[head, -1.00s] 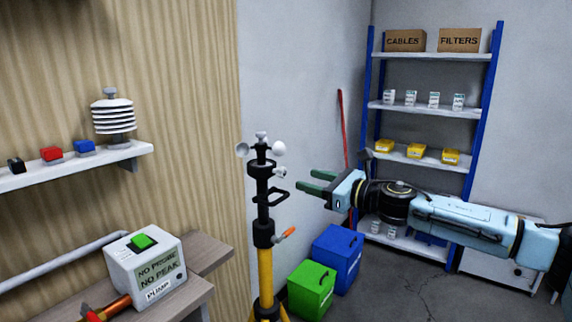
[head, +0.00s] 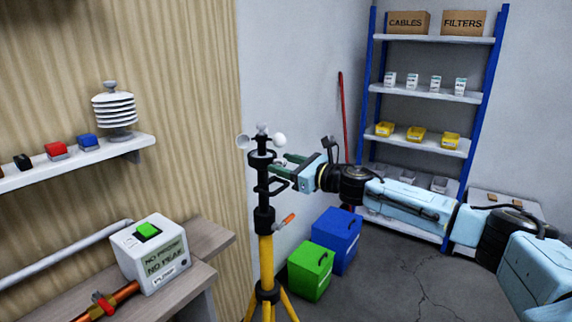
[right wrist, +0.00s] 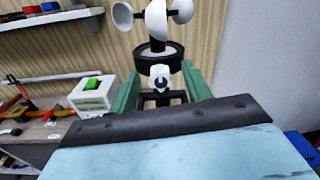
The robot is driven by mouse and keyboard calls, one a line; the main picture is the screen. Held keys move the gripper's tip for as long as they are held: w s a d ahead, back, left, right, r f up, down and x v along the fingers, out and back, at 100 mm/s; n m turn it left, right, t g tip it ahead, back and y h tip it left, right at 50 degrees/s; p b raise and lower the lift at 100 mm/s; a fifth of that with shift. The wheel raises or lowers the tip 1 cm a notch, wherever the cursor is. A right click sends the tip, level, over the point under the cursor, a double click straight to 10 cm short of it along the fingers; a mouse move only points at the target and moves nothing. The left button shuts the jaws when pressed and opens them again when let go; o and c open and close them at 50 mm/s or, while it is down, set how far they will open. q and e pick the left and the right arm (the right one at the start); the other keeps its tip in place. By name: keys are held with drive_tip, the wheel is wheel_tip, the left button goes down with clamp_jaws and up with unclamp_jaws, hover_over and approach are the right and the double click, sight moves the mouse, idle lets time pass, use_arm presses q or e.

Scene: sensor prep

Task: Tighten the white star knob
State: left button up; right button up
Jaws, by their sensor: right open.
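The white star knob (right wrist: 159,76) shows in the right wrist view on a dark stem, just below the black collar (right wrist: 158,52) of the mast. In the head view the mast (head: 263,190) stands upright on a yellow tripod (head: 266,262), and the knob is largely hidden by the gripper. My right gripper (head: 281,166) reaches the mast from the right. In the wrist view its two green fingers (right wrist: 161,82) are open, one on each side of the knob. Contact with the knob cannot be told. My left gripper is not in view.
White anemometer cups (right wrist: 155,17) sit on top of the mast, close above the fingers. An orange-handled lever (head: 286,221) sticks out lower down. Green (head: 311,270) and blue (head: 336,240) boxes stand on the floor beside the tripod. A pump box (head: 150,255) sits on the bench at left.

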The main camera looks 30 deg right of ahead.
drive_tip(key=c, duration=1)
